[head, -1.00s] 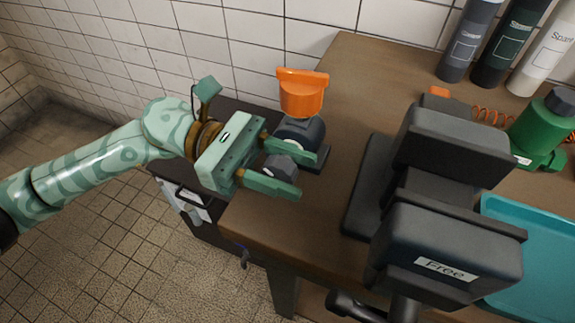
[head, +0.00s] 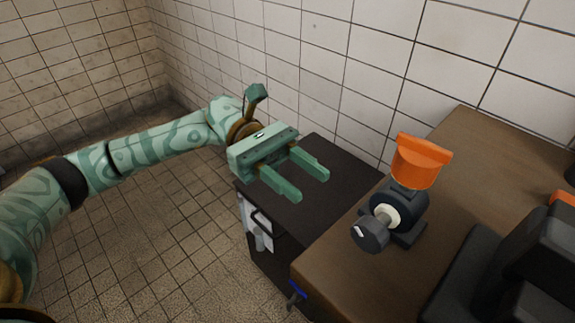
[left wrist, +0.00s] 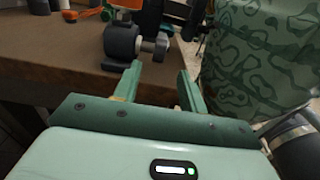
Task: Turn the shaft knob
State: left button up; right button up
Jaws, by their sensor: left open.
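The shaft knob (head: 369,234) is a dark grey round knob with a small white mark. It sits on a pale shaft at the front of a dark device with an orange cap (head: 418,162), on the wooden bench. My left gripper (head: 313,183) is open and empty, above the dark cabinet to the left of the device and apart from the knob. In the left wrist view the open fingers (left wrist: 158,84) point toward the bench, with the device and its knob (left wrist: 161,46) just beyond them. My right gripper is not in view.
The wooden bench (head: 470,160) runs along the tiled wall. A black cabinet (head: 300,205) with papers on its front stands left of it. Dark equipment (head: 520,275) occupies the bench at lower right. Open tiled floor lies to the left.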

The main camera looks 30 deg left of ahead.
pick_arm(q)
jog(key=v, duration=0.2)
jog(key=shift+w+a, duration=0.15)
jog(key=shift+a, duration=0.2)
